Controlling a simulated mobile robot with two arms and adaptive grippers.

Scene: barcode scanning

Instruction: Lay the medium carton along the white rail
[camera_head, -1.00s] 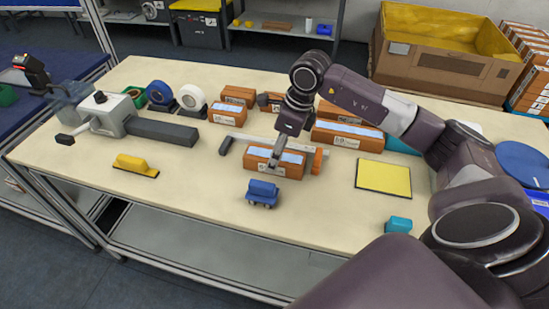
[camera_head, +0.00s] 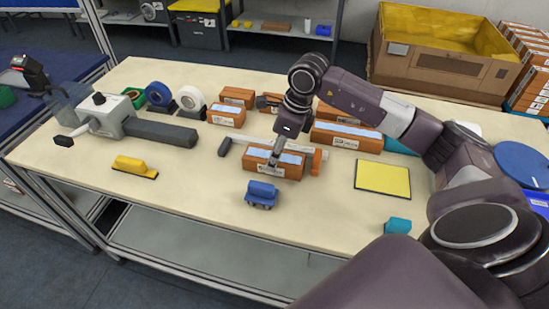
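An orange-brown carton (camera_head: 258,167) with a pale top strip lies on the table in front of the white rail (camera_head: 239,139); it looks like the medium carton among several sizes. Its long side runs roughly along the rail, but I cannot tell whether they touch. My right gripper (camera_head: 272,160) reaches down from behind with its fingers at the carton's top and front. The fingers are small and partly merge with the carton, so their opening and grip are unclear. My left gripper is not in view.
A larger carton (camera_head: 345,139) and smaller cartons (camera_head: 226,116) stand behind the rail. An orange piece (camera_head: 317,161) is right of the carton. A blue holder (camera_head: 262,194) stands in front, a yellow pad (camera_head: 383,178) to the right.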

